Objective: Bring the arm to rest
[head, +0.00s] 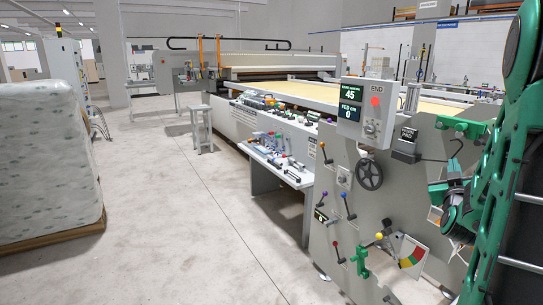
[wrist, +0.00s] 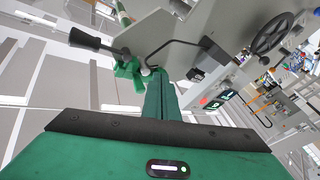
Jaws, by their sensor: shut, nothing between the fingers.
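My green arm (head: 503,160) stands at the right edge of the head view, folded close to the camera and partly cut off by the frame. My gripper (wrist: 158,75) shows in the wrist view as a green finger assembly reaching up from the wide green body with a black strip. Its fingers are together and I see nothing held. In the head view the arm's end is partly hidden among the green links, in front of the grey machine side panel (head: 385,225).
A black handwheel (head: 369,174), coloured levers and a display box (head: 362,108) are on the panel. A green bracket (head: 460,127) is close to my arm; a black-handled lever (wrist: 88,39) shows in the wrist view. A wrapped mattress (head: 45,160) stands left. Open floor lies between.

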